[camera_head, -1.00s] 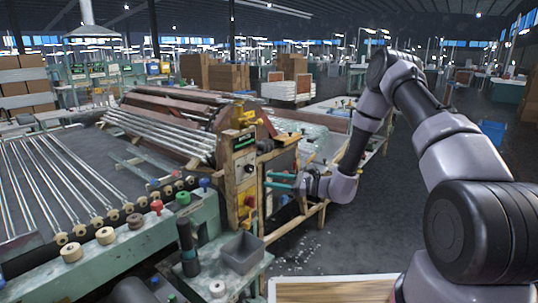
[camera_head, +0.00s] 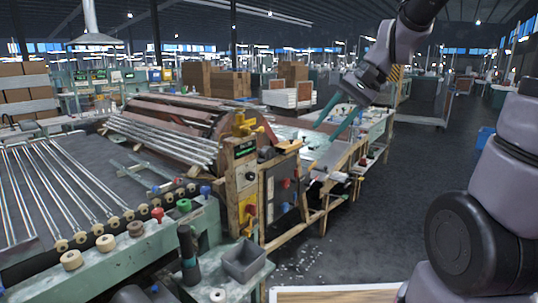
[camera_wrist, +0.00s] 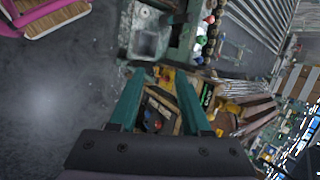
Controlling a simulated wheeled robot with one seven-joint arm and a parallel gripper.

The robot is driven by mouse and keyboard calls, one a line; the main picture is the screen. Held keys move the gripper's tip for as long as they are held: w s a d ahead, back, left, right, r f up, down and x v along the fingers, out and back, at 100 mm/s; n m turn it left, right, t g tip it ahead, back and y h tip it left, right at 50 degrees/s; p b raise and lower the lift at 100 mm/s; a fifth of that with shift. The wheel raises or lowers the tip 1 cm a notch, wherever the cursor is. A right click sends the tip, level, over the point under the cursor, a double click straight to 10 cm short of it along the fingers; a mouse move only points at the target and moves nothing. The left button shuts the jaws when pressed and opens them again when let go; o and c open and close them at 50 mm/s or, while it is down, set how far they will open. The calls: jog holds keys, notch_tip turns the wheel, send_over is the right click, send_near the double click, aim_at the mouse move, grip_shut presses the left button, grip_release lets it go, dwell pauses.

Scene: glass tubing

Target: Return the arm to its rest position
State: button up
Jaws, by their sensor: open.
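My gripper (camera_head: 335,117) is open and empty in the head view, its teal fingers pointing down and to the left. It hangs in the air above the right part of the machine and its bench. In the wrist view the two teal fingers of my gripper (camera_wrist: 161,98) stand apart with nothing between them. Behind them the wooden machine frame and its control panel show at a distance. My arm rises high at the right of the head view, and its upper part is cut off by the top edge.
A machine with a control panel (camera_head: 245,178) stands mid-view, beside a rack of glass tubes (camera_head: 165,138). A grey open box (camera_head: 244,262) sits on the green bench. A light board (camera_head: 335,294) lies at the bottom edge. The dark floor (camera_head: 400,210) on the right is clear.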

jog(key=s+d+r+n+t+h, duration=0.1)
jog(key=s+d+r+t+h, duration=0.3)
jog(key=d, duration=0.6)
jog(key=s+r+t, duration=0.2)
jog(key=s+r, duration=0.1)
jog(key=s, duration=0.1)
jog(key=shift+s+d+r+h, duration=0.15)
jog(key=shift+s+d+h, duration=0.15)
jog(key=shift+h, duration=0.1)
